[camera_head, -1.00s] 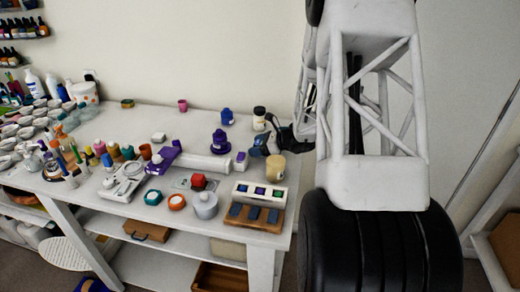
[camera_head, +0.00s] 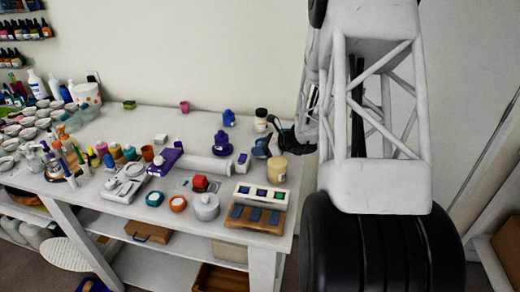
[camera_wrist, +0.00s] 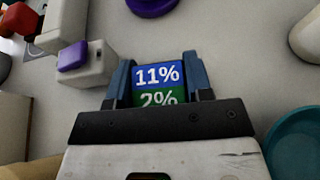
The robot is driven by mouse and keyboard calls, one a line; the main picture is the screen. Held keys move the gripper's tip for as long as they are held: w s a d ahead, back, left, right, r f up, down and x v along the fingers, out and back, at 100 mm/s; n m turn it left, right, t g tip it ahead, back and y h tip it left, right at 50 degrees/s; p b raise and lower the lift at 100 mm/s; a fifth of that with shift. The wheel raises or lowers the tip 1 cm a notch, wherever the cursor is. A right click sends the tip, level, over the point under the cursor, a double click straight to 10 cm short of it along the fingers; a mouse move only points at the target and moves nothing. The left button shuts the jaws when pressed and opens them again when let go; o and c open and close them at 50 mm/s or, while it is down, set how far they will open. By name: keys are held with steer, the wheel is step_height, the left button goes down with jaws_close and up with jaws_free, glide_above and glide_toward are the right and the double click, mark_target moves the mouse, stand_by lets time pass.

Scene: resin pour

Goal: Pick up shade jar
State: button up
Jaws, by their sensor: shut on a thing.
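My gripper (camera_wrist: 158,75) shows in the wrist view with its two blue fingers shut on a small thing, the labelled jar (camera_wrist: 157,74). Its visible face has a blue band reading "11%" above a green band reading "2%". The shape of its sides is hidden by the fingers and the black gripper body. I cannot tell whether it touches the table. In the head view my gripper (camera_head: 262,147) is low at the table's right end, between a black-lidded jar (camera_head: 261,120) and a cream jar (camera_head: 277,169). The held thing cannot be made out there.
A white box with a purple top (camera_wrist: 96,66) stands close left of my gripper in the wrist view. A teal round thing (camera_wrist: 298,142) is at right. In the head view a wooden rack (camera_head: 240,222) and white swatch holder (camera_head: 241,188) are at the table's front right.

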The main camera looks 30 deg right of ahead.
mark_target(259, 144)
steer(key=shift+r, duration=4.95)
steer(key=shift+s, duration=0.1)
